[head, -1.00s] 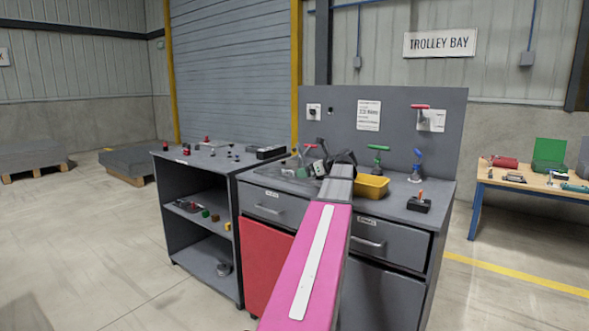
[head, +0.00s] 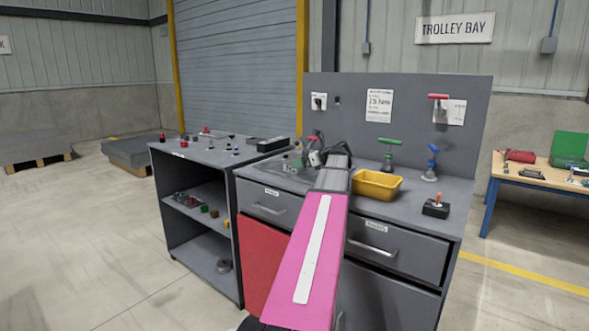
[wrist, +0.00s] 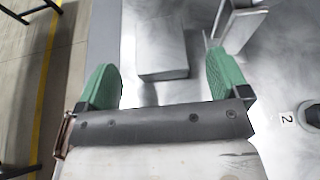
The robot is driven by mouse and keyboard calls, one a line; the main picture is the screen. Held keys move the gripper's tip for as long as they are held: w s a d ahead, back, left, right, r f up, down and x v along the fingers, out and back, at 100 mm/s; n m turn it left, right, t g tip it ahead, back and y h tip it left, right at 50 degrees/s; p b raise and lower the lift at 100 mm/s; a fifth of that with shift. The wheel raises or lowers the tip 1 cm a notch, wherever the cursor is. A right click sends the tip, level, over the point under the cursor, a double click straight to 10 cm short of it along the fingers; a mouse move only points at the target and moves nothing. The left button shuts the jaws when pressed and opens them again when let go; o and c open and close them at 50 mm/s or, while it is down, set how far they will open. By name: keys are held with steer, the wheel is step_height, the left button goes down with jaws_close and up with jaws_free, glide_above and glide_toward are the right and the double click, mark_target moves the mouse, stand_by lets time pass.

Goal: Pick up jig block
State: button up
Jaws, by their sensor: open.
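A plain grey block (wrist: 163,52), which looks like the jig block, sits on the grey metallic worktop in the wrist view. My gripper (wrist: 161,66) is open, with one green finger to the left of the block and one to its right. There are gaps between the fingers and the block, and nothing is held. In the head view my pink arm reaches over the bench, with my gripper (head: 316,153) small and dark near the back panel. I cannot make out the block there.
An upright grey metal piece (wrist: 238,24) stands close to the right finger. A round part beside a "2" label (wrist: 288,119) is at the right. In the head view, a yellow bin (head: 377,185) and a black box with an orange peg (head: 436,208) are right of my arm.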

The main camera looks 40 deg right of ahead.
steer(key=x, duration=0.5)
steer(key=shift+f, duration=0.15)
steer(key=c, duration=1.2)
